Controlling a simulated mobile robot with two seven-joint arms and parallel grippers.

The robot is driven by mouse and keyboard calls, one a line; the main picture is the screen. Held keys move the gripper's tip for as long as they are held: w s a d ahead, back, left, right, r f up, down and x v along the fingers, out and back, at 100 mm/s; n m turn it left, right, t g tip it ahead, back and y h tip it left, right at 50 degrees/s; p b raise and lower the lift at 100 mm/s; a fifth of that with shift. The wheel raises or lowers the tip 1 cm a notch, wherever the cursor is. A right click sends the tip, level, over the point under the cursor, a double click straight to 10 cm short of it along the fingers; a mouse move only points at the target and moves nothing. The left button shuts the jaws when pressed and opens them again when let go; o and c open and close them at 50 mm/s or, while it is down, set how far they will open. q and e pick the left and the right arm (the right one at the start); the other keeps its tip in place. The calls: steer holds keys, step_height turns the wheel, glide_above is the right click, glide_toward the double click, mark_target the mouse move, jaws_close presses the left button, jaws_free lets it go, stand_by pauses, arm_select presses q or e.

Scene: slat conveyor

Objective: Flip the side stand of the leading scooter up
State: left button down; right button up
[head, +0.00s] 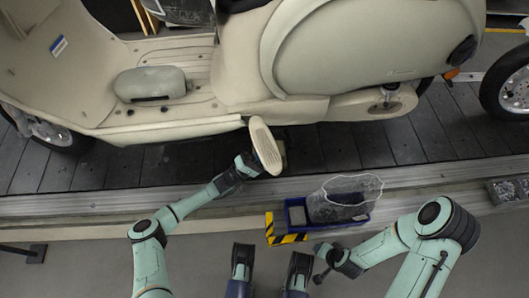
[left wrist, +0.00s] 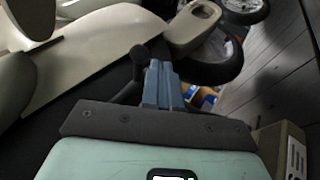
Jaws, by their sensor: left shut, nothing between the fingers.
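A cream scooter (head: 350,45) stands on the slat conveyor, its body filling the top of the head view. A cream oval footrest (head: 266,146) sticks out from its near side. My left gripper (head: 247,166) is low beside the footrest, at the conveyor's near edge. In the left wrist view the left fingers (left wrist: 161,84) are together and empty. A dark rod with a rounded end (left wrist: 138,58) stands just left of them; I cannot tell whether it is the side stand or whether they touch. My right gripper (head: 320,262) is small and low near the blue bin; its jaws are unclear.
A blue bin (head: 297,214) with a clear plastic bag (head: 345,203) and a yellow-black striped plate (head: 279,232) sit at the conveyor's near rail (head: 430,175). Dark slats (head: 400,140) lie bare right of the footrest. Another wheel (head: 512,85) is at the right edge.

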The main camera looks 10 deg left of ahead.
arm_select(q)
steer(key=shift+d+r, duration=0.1)
steer(key=shift+r, duration=0.15)
stand_by(0.4)
steer(key=v, duration=0.7)
steer(key=shift+f+p, duration=0.15)
steer(key=shift+p, duration=0.15)
steer(key=shift+s, duration=0.1)
